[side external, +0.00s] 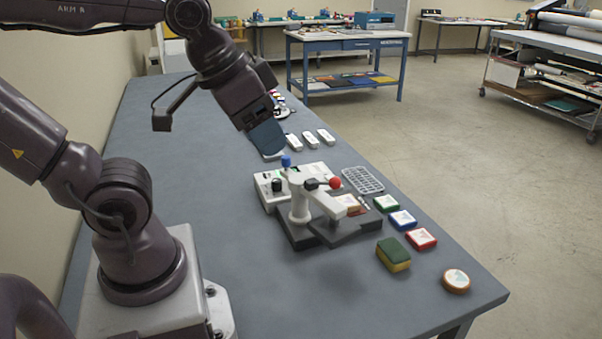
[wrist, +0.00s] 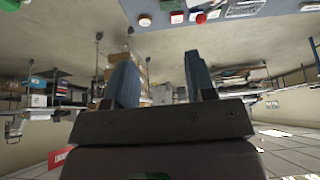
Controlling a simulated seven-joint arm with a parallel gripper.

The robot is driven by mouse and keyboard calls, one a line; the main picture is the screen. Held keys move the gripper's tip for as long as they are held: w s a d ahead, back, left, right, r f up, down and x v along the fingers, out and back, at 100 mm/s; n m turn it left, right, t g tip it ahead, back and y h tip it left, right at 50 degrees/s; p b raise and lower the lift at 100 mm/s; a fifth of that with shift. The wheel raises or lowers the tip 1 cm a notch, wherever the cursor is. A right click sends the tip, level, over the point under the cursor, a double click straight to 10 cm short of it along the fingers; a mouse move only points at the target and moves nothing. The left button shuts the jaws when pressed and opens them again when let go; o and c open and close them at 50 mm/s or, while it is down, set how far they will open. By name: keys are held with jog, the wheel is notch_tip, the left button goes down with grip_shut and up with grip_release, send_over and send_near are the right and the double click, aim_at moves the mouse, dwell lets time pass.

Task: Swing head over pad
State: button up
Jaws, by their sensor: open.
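A small press stands on the bench in the side external view. Its white column and swing head (side external: 325,202) sit on a dark base (side external: 350,229). The head arm points to the right and carries a red ball knob (side external: 335,183). The press is not clearly seen there.
A white box with a black knob (side external: 276,185) stands behind the press. A grey rack (side external: 363,180), coloured square blocks (side external: 403,219), a green-yellow sponge (side external: 393,254) and a round orange-rimmed piece (side external: 456,281) lie to the right.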

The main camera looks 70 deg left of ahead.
jog(key=w+a+f+n+g, duration=0.2)
jog(key=w+a+g, duration=0.15)
jog(key=a, duration=0.35)
jog(key=m+g, duration=0.2)
jog(key=m, duration=0.6)
send_near(286, 157)
notch_tip(286, 157, down, 9)
jog(key=shift+a+f, duration=0.2)
grip_shut()
